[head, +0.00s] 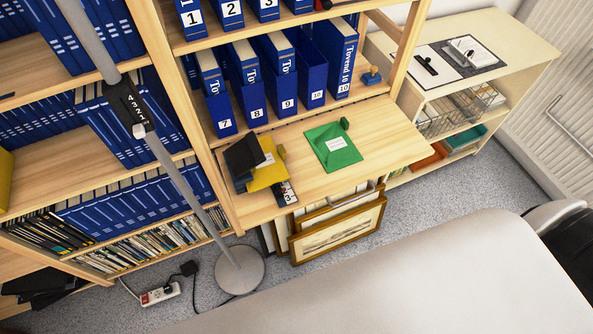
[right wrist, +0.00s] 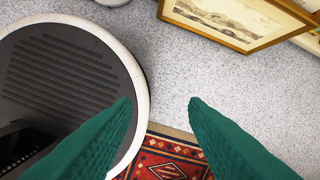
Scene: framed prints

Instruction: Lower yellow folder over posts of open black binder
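The yellow folder (head: 268,174) lies on the wooden pull-out shelf, partly covered by a dark folder (head: 243,153), with a small yellow knob-like piece at its right edge. A dark binder lies open (head: 447,73) on top of the pale cabinet at the upper right; it holds white sheets and a small metal fitting (head: 465,49), too small to make out its posts. My right gripper (right wrist: 160,103) shows only in the right wrist view, its green fingers wide apart and empty above the floor. My left gripper is in neither view.
A green folder (head: 335,150) lies right of the yellow one on the shelf (head: 385,143). Framed prints (head: 340,232) lean below it. A grey pole on a round foot (head: 236,269) stands at left. Blue binders fill the shelves. A patterned rug (right wrist: 168,157) lies on the floor.

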